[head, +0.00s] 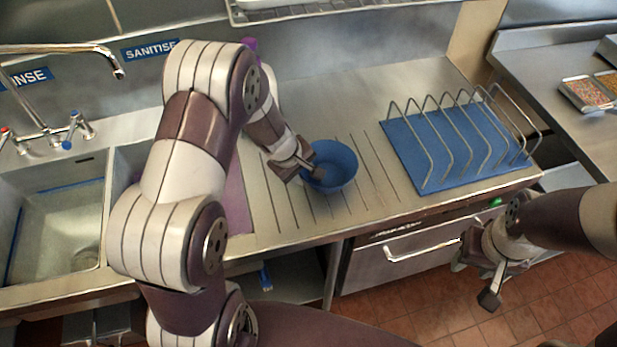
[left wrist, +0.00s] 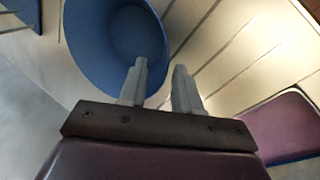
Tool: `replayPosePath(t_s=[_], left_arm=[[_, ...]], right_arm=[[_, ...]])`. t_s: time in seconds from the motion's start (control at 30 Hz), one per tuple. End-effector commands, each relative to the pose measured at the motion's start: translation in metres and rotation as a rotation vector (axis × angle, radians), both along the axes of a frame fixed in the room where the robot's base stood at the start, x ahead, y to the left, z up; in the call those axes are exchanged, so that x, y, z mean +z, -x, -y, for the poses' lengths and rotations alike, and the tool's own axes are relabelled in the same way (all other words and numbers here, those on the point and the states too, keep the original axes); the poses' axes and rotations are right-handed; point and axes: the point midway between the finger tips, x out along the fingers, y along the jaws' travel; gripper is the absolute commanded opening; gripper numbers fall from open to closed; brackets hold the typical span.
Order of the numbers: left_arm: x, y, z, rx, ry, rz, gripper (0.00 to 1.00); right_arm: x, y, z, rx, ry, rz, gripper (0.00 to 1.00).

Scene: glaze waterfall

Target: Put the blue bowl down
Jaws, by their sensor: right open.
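The blue bowl (head: 333,168) is over the ribbed steel drainer, opening upward; I cannot tell whether its base touches the steel. My left gripper (head: 314,171) is at the bowl's left rim. In the left wrist view the blue bowl (left wrist: 118,45) fills the upper left, and its rim passes between the two fingers of my left gripper (left wrist: 160,78). One finger is over the inside, the other outside; a gap shows between them, and whether they press the wall is unclear. My right gripper (head: 478,282) is open and empty, in front of the counter above the floor.
A blue mat (head: 400,140) with a wire rack (head: 455,140) stands right of the bowl. A purple mat (head: 238,200) lies left, partly behind my arm. The sink (head: 62,235) is far left. Drainer space (head: 375,195) is free between bowl and blue mat.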

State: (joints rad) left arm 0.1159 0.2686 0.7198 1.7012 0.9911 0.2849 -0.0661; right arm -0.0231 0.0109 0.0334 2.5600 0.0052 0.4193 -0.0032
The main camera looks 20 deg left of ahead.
Motion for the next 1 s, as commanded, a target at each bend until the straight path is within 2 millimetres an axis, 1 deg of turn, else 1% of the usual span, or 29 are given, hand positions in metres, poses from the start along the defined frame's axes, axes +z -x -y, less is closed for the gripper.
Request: replayPosePath(t_s=[0.03,0.13,0.2,0.3,0.37,0.47,0.5,0.6,0.7,0.8,1.0], left_arm=[[0.015,0.003,-0.003,0.0,0.001,0.003,0.33],[0.038,0.011,-0.008,0.002,0.0,0.002,0.33],[0.049,0.015,-0.01,0.0,0.001,0.001,0.33],[0.06,0.02,-0.013,-0.002,-0.001,0.0,0.33],[0.068,0.028,-0.01,-0.054,-0.019,-0.004,0.33],[0.09,0.07,0.004,-0.335,-0.131,-0.023,0.33],[0.097,0.092,0.008,-0.476,-0.188,-0.033,0.33],[0.11,0.138,0.009,-0.778,-0.314,-0.054,0.33],[0.115,0.163,0.006,-0.943,-0.385,-0.068,0.33],[0.115,0.169,0.004,-0.981,-0.401,-0.073,0.33],[0.115,0.168,0.004,-0.976,-0.399,-0.073,0.33]], right_arm=[[0.004,0.0,0.0,0.0,0.0,0.0,0.43],[0.007,0.0,0.0,0.0,0.0,0.0,0.43],[0.008,0.0,0.0,0.0,0.0,0.0,0.43],[0.009,0.0,0.0,0.0,0.0,0.0,0.43],[0.01,0.0,0.0,0.0,0.0,0.0,0.43],[0.01,0.0,0.0,0.0,0.0,0.0,0.43],[0.009,0.0,0.0,0.0,0.0,0.0,0.43],[0.009,0.0,0.0,0.0,0.0,0.0,0.43],[0.009,0.0,0.0,0.0,0.0,0.0,0.43],[0.009,0.0,0.0,0.0,0.0,0.0,0.43],[0.009,0.0,0.0,0.0,0.0,0.0,0.43]])
